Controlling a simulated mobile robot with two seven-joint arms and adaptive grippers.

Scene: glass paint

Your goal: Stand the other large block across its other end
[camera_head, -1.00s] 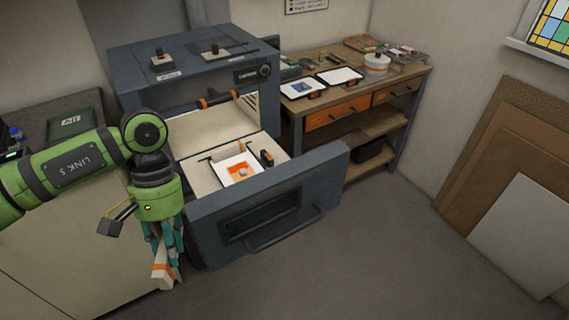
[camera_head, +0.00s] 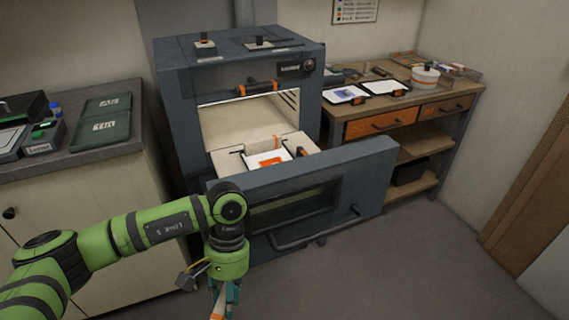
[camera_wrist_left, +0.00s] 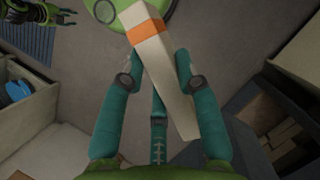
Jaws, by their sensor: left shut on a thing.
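My left gripper (camera_head: 225,292) hangs in front of the open kiln door, low in the head view. It is shut on a large cream block with an orange band (camera_head: 217,312), whose lower part is cut off by the picture edge. In the left wrist view the block (camera_wrist_left: 168,80) lies slanted between the teal fingers (camera_wrist_left: 157,60). On the kiln's pulled-out shelf (camera_head: 228,160) lies a white sheet with an orange patch (camera_head: 270,161). A small tan piece (camera_head: 277,143) shows there; its shape is unclear. My right gripper (camera_wrist_left: 58,17) shows small in the left wrist view.
The kiln door (camera_head: 330,185) sticks out between my left gripper and the shelf. A wooden bench (camera_head: 440,95) with trays stands right of the kiln. A counter (camera_head: 70,150) with green folders stands left. The floor at front right is clear.

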